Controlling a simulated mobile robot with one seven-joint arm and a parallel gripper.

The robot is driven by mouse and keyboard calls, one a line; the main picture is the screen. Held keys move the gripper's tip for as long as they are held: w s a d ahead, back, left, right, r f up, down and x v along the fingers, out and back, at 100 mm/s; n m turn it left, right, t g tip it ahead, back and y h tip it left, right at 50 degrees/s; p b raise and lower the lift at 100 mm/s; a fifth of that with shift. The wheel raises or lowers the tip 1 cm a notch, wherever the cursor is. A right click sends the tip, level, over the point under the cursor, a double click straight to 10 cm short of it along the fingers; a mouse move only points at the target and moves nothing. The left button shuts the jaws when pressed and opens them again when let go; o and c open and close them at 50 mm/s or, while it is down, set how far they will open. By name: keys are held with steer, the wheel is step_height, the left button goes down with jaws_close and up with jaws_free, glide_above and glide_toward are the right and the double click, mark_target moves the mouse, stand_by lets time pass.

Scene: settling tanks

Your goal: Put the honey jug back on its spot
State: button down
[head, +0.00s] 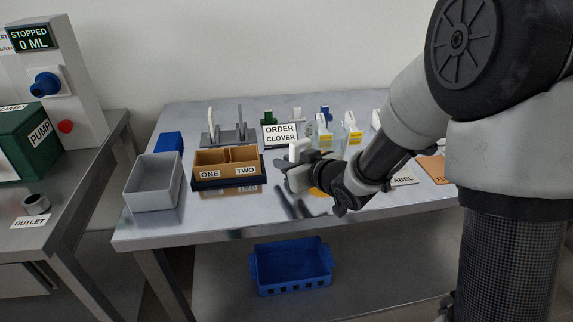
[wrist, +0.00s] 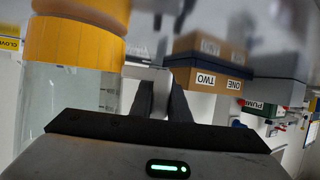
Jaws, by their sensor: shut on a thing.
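The honey jug (wrist: 75,105) is large at the left of the wrist view, clear with a wide orange-yellow part (wrist: 75,42). In the head view my arm hides most of it; a bit of orange shows below the gripper. My gripper (head: 298,172) is shut on the jug's white handle (head: 299,148), over the front middle of the table. The wrist view looks upside down, and its dark fingers (wrist: 160,100) meet the handle beside the jug. Whether the jug touches the table is hidden. Its spot is not clearly marked in view.
Two clear jugs (head: 323,137) (head: 352,134) with white handles stand behind my gripper, beside the ORDER CLOVER sign (head: 281,135). Brown boxes ONE and TWO (head: 209,171) and a grey bin (head: 153,187) stand left. A LABEL mat (head: 403,179) lies right. A blue crate (head: 290,268) sits below.

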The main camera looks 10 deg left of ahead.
steer(key=shift+f, duration=0.1)
steer(key=c, duration=1.7)
jaws_free()
